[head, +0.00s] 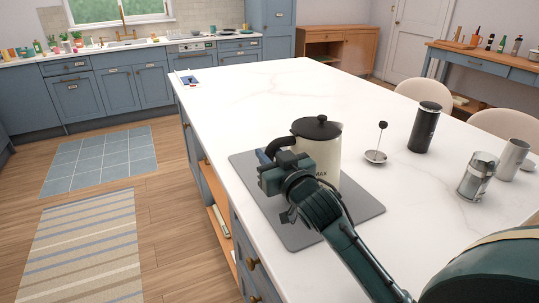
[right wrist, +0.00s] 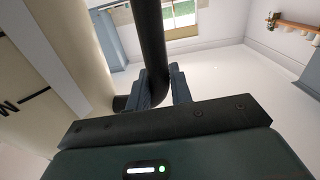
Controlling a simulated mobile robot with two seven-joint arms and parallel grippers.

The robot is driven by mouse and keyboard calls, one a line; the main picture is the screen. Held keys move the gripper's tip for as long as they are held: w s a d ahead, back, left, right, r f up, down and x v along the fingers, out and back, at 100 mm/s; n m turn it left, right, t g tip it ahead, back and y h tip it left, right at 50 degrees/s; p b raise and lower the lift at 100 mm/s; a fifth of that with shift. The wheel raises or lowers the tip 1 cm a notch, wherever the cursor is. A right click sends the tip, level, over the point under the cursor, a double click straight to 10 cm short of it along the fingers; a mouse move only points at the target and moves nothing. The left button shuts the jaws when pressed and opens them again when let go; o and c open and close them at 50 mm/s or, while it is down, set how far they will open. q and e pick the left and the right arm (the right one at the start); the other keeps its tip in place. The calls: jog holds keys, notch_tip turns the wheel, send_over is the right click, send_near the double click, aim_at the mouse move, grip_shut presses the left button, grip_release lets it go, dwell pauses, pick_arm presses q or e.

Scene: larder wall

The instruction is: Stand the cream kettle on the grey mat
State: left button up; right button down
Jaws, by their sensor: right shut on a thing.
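The cream kettle (head: 327,152) with a black lid and black handle is upright over the grey mat (head: 352,209) on the white island. My right gripper (head: 275,163) is shut on the kettle's handle, on its left side. In the right wrist view the fingers (right wrist: 164,90) close around the black handle (right wrist: 150,42), with the cream kettle body (right wrist: 45,105) at the left. My arm hides the kettle's base, so I cannot tell whether it touches the mat. My left gripper is not in view.
Right of the mat stand a small plunger-like item (head: 376,156), a black cylinder (head: 424,127), a glass and metal press (head: 477,176) and a grey cylinder (head: 511,158). The island top (head: 270,100) behind the kettle is mostly clear. Pale chairs (head: 421,91) stand along its right edge.

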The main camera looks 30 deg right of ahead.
jog(key=c, duration=1.6)
grip_release()
jog(key=shift+f, duration=0.2)
jog(key=o, duration=0.3)
jog(key=shift+r, duration=0.1)
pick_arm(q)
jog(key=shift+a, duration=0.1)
pick_arm(e)
jog(key=shift+o, duration=0.2)
jog(key=shift+s, duration=0.25)
pick_arm(q)
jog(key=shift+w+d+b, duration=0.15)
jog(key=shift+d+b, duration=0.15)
jog(key=shift+b, duration=0.45)
pick_arm(e)
jog(key=s, duration=1.1)
jog(key=shift+s+a, duration=0.25)
jog(key=shift+s, duration=0.05)
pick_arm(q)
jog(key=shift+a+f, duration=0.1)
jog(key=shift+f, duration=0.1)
